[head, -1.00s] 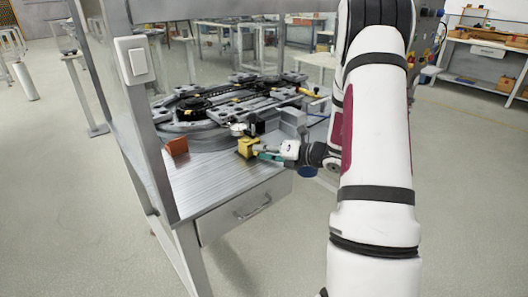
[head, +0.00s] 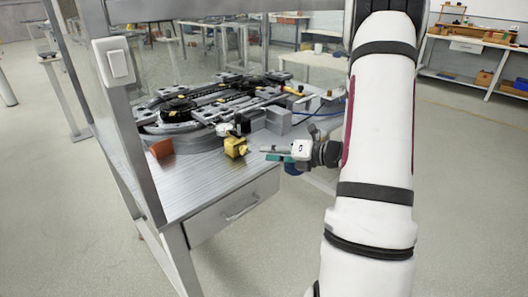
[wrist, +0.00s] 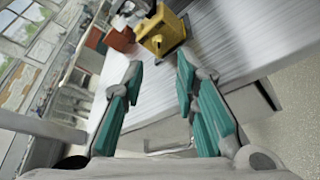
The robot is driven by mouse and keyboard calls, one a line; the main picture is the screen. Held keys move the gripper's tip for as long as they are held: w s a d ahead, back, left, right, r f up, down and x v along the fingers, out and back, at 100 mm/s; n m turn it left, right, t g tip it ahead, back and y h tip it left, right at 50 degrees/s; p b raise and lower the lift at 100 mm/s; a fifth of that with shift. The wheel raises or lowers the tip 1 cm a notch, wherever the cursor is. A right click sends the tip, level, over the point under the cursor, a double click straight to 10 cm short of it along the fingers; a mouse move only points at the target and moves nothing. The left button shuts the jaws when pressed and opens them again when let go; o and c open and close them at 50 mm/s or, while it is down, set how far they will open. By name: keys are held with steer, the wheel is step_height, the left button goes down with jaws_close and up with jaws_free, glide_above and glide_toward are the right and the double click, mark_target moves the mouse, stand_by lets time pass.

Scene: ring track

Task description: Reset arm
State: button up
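My gripper (head: 266,153) is to the right of a yellow block (head: 235,147) in the head view, near the table's front right corner, with a gap between them. In the wrist view my gripper (wrist: 160,75) shows two teal-padded fingers spread apart with nothing between them. The yellow block (wrist: 161,33) lies beyond the fingertips on the table and looks like a small housing with a hole in its face. My arm (head: 375,150) reaches down the right side of the head view.
The ring track (head: 215,100) fills the back of the metal table (head: 205,185). An orange-brown block (head: 162,149) sits at the left. A frame post with a white switch (head: 118,62) stands at the left. A grey block (head: 278,120) is behind my gripper. Open floor lies in front.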

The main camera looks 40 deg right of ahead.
steer(key=shift+s, duration=0.1)
stand_by(0.5)
steer(key=s+a+r+n+g+y, duration=0.1)
steer(key=a+r+n+g+y, duration=0.15)
steer(key=a+n, duration=0.35)
steer(key=s+a+r+n+g+y, duration=0.1)
steer(key=a+r+n+g, duration=0.2)
steer(key=a, duration=0.4)
steer(key=s+a+r+n+g+y, duration=0.1)
steer(key=a+r+n+y, duration=0.1)
steer(key=a+r+n, duration=0.4)
steer(key=s+a+n+g+h, duration=0.35)
steer(key=s+a+n, duration=0.35)
steer(key=s+n, duration=0.25)
steer(key=s+a+n+g+h, duration=0.2)
steer(key=s+a+n+g, duration=0.4)
steer(key=s+n, duration=0.4)
steer(key=s+d+n+t+h, duration=0.3)
steer(key=s+d+n+h, duration=0.15)
steer(key=s+n, duration=0.3)
step_height(320, 180, up, 20)
steer(key=t+p, duration=0.3)
steer(key=p, duration=1.4)
steer(key=shift+s+a+p, duration=0.15)
steer(key=shift+s+p, duration=0.05)
steer(key=shift+p, duration=0.15)
